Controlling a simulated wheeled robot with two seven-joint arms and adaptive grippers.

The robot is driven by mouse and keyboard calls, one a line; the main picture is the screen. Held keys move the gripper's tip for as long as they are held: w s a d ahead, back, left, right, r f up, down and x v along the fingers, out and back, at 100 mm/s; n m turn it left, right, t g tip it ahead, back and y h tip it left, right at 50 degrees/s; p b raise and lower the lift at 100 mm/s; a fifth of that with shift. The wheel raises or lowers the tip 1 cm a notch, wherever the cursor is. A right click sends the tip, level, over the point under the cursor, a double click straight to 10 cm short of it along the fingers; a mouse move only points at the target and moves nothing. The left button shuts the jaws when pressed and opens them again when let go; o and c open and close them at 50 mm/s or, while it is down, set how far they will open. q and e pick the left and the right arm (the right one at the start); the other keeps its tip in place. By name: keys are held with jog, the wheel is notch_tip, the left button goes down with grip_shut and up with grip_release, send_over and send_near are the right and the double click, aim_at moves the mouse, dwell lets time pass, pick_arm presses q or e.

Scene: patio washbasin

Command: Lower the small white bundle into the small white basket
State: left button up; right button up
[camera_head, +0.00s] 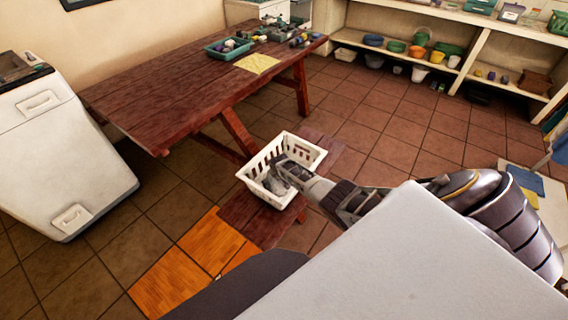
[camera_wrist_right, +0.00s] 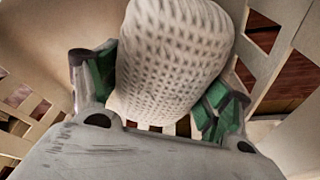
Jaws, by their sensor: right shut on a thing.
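The small white basket (camera_head: 310,151) with slotted walls stands on a dark wooden bench beside the table. My right gripper (camera_head: 281,178) reaches down into it from the right. In the right wrist view, the small white bundle (camera_wrist_right: 172,60), with a knitted, dimpled surface, sits between the green pads of my right gripper (camera_wrist_right: 155,90), which is shut on it. Slotted walls of the basket (camera_wrist_right: 283,75) show on both sides of the bundle. In the head view I cannot make out the bundle clearly, and I cannot tell whether it touches the basket floor. My left gripper is not in view.
A dark red wooden table (camera_head: 180,90) stands behind the bench (camera_head: 262,222), with a teal tray (camera_head: 228,47) and a yellow cloth (camera_head: 258,63) on it. A white appliance (camera_head: 65,150) is at left. Shelves (camera_head: 400,40) with bowls line the back.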

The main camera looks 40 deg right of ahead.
jog(key=shift+f+b, duration=0.55)
jog(key=shift+f, duration=0.05)
dwell(0.7)
jog(key=o, duration=1.1)
jog(key=shift+r, duration=0.25)
jog(key=shift+v, duration=5.75)
notch_tip(320, 180, up, 9)
jog(key=p, duration=0.9)
jog(key=shift+r+p, duration=0.6)
